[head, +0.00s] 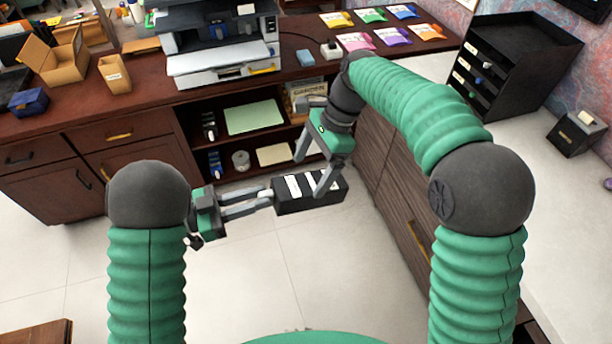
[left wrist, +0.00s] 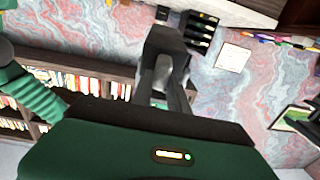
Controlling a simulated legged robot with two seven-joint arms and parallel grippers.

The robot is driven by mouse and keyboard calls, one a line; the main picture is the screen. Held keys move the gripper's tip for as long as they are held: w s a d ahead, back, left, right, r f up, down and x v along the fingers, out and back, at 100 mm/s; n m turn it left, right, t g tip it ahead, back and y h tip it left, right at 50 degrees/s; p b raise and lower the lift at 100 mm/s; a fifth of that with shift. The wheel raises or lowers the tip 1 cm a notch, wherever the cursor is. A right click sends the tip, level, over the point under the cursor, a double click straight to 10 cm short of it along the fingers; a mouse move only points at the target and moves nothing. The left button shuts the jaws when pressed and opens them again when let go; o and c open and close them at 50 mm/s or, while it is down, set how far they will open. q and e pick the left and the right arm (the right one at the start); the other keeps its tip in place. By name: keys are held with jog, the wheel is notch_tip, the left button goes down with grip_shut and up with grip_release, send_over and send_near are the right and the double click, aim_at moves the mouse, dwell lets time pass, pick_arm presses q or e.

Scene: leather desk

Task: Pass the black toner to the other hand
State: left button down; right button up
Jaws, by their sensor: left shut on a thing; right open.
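The black toner (head: 331,193) is a long dark block with white labels, held in mid-air over the floor in the head view. My left gripper (head: 272,200) is shut on its left end. The toner also shows in the left wrist view (left wrist: 166,42), beyond the fingers. My right gripper (head: 309,176) is open at the toner from above, one finger in front of the toner and the other up to its left. I cannot tell whether a right finger touches it.
A desk with open shelves (head: 262,132) stands behind, with a printer (head: 220,45) on top. A light counter (head: 520,160) with a black drawer unit (head: 510,70) is at the right. Colored packets (head: 373,15) lie at the back. The floor below the toner is clear.

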aim_at(306, 179)
pick_arm(q)
jog(key=shift+r, duration=0.15)
pick_arm(e)
jog(key=x, duration=0.3)
jog(key=shift+a, duration=0.1)
pick_arm(q)
jog(key=shift+d, duration=0.2)
pick_arm(e)
jog(key=shift+f, duration=0.35)
pick_arm(q)
jog(key=shift+d, duration=0.15)
pick_arm(e)
jog(key=shift+s+f, duration=0.1)
jog(key=c, duration=0.9)
pick_arm(q)
jog(key=shift+s, duration=0.1)
pick_arm(e)
jog(key=c, duration=0.9)
pick_arm(q)
jog(key=c, duration=1.2)
grip_release()
jog(key=shift+o, duration=0.2)
